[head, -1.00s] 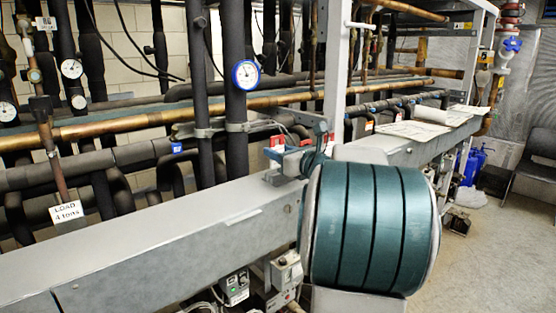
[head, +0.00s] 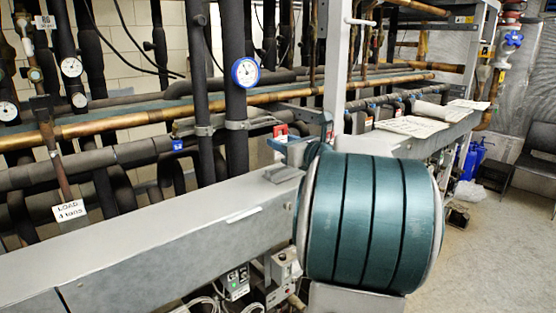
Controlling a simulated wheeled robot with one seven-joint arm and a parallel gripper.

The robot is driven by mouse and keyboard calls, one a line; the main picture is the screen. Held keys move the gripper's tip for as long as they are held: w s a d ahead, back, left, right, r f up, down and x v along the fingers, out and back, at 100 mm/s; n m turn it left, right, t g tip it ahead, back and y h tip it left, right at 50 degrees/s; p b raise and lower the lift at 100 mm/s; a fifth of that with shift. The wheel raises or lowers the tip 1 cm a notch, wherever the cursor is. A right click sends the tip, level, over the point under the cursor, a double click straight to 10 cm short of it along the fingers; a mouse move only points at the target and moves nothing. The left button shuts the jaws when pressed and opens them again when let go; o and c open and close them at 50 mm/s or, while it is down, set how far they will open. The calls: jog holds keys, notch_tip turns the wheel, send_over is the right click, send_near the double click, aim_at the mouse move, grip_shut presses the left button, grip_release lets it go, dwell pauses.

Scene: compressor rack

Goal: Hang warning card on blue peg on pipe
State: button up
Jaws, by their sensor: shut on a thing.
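My gripper (head: 278,144) is in the middle of the head view, beyond the big teal and silver link of my arm. Its blue-grey fingers are small and partly hidden by that link. It is shut on a small red and white card, which looks like the warning card (head: 281,131) and stands upright at the fingertips. A small blue piece that may be the blue peg (head: 177,145) shows on a dark insulated pipe (head: 140,152), left of my gripper and apart from the card.
A long grey beam (head: 150,235) runs across the front, below the pipes. A dark vertical pipe with a blue-rimmed gauge (head: 245,72) stands between the blue piece and my gripper. A copper pipe (head: 120,124) crosses behind. Papers (head: 412,126) lie at right.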

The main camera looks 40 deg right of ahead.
jog(key=s+r, duration=0.1)
jog(key=s, duration=0.1)
jog(key=s+r+p, duration=0.1)
jog(key=shift+s+d+r, duration=0.1)
jog(key=shift+s, duration=0.25)
dwell(0.3)
dwell(1.1)
